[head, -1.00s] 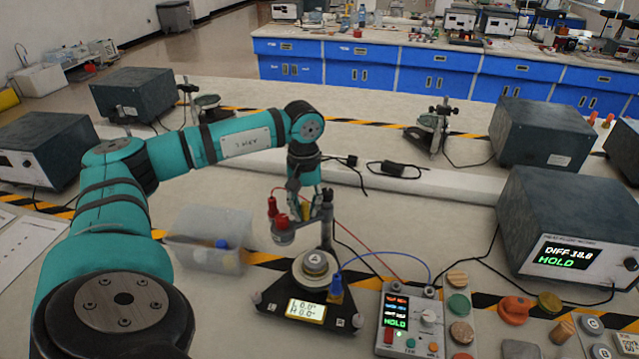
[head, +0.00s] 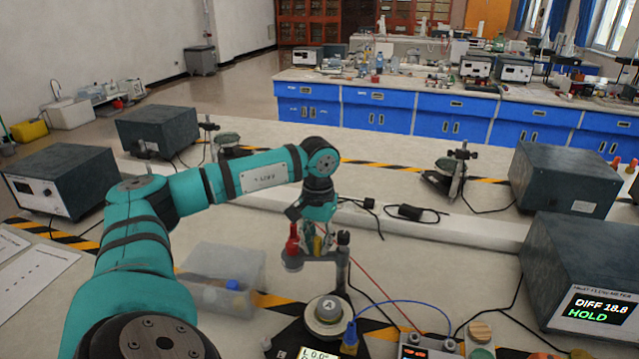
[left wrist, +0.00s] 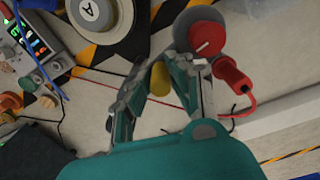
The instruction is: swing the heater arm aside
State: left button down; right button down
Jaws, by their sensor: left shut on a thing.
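The heater arm (head: 322,255) is a grey bar running left from an upright dark post (head: 343,275). At its left end sits a grey round heater head (head: 292,262) with a red top; the head also shows in the left wrist view (left wrist: 190,30). My left gripper (head: 318,238) reaches down over the bar between head and post. In the left wrist view its fingers (left wrist: 165,70) stand on both sides of a yellow peg (left wrist: 159,78), shut on it. The contact is partly hidden. The disc marked A (head: 328,308) lies in front of the heater head, not under it. My right gripper is out of view.
A clear plastic bin (head: 215,295) stands left of the heater. A red cable (head: 375,290) and a blue cable (head: 405,302) run to a control box (head: 425,350). A grey meter box (head: 585,270) reading HOLD stands at right.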

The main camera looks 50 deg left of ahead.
pick_arm(q)
jog(key=shift+w+a+r+m, duration=0.1)
jog(key=shift+w+a+m, duration=0.1)
jog(key=shift+m, duration=0.1)
dwell(0.4)
jog(key=c, duration=1.5)
grip_release()
notch_tip(320, 180, up, 12)
